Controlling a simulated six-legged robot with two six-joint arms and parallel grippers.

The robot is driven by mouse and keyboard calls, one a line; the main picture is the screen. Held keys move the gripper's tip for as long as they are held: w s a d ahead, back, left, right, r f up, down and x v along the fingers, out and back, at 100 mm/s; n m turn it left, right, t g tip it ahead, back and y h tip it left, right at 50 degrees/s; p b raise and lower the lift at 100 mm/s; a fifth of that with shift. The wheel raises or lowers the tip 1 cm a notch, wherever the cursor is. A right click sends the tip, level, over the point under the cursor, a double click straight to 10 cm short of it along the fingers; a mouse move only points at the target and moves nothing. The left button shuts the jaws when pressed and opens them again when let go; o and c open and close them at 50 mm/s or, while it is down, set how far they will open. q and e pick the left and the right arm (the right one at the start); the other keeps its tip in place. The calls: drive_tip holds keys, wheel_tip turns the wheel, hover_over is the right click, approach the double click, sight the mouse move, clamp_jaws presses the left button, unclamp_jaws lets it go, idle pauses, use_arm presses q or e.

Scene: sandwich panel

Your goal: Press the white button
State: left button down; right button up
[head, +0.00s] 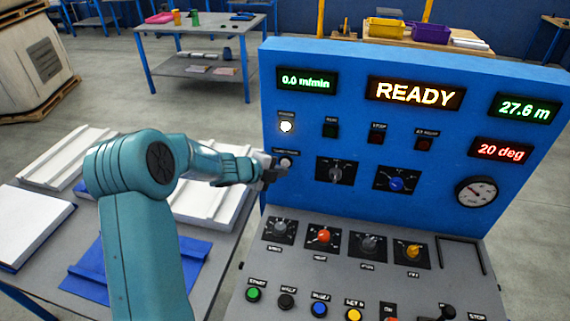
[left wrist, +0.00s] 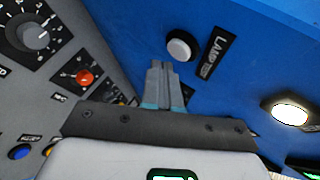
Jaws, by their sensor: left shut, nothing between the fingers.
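The white button (head: 286,163) sits on the upright blue panel, below a lit white lamp, at the left side of the panel in the head view. In the left wrist view the white button (left wrist: 180,48) has a label beside it that reads LAMP and a smaller second line. My left gripper (head: 280,172) is close to the button in the head view. In the left wrist view its fingers (left wrist: 159,66) are shut and empty, and their tips appear just short of the button; I cannot tell the exact gap. My right gripper is not in view.
The lit white lamp (head: 286,127) is above the button. A dark knob (head: 336,174) and a blue knob (head: 396,184) are to its right. The sloped grey console (head: 340,275) with several knobs and buttons lies below. A table with white panels stands left.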

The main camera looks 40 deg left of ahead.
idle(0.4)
use_arm(q)
drive_tip(key=shift+w+a+p, duration=0.2)
drive_tip(key=shift+w+p, duration=0.2)
drive_tip(key=shift+w+a+p, duration=0.2)
drive_tip(key=shift+w+p, duration=0.15)
drive_tip(key=shift+p, duration=0.05)
idle(0.6)
drive_tip(key=shift+s, duration=0.1)
drive_tip(key=shift+s+d+b, duration=0.4)
drive_tip(key=shift+s+b, duration=0.2)
